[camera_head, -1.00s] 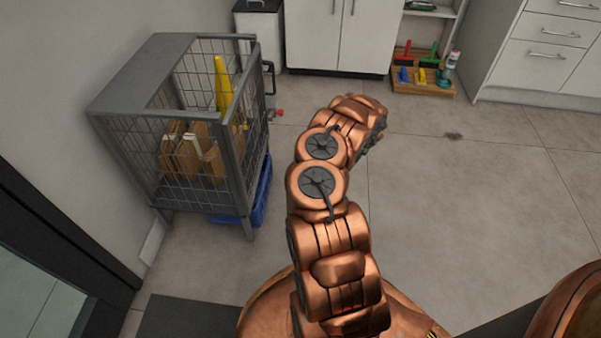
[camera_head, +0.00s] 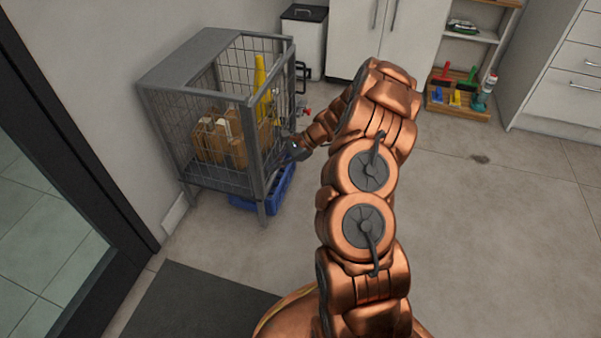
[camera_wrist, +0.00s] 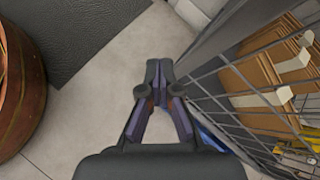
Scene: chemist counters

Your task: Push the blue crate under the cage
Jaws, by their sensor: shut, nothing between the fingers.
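The blue crate (camera_head: 275,190) sits on the floor under the grey wire cage (camera_head: 187,72), and part of it sticks out past the cage's right side. Its far part is hidden by the cage's legs and frame. My gripper (camera_head: 292,152) is by the cage's right side, above the exposed part of the crate. In the wrist view my gripper (camera_wrist: 158,70) is shut and empty, pointing down beside the cage's post. A strip of the blue crate (camera_wrist: 213,138) shows just right of the fingers there. I cannot tell whether they touch it.
The cage holds cardboard boxes (camera_head: 212,140) and a yellow cone-like item (camera_head: 261,80). A bin (camera_head: 304,35) stands behind it. A dark mat (camera_head: 195,305) lies in front. A wooden tray with brushes (camera_head: 460,108) is at the back right.

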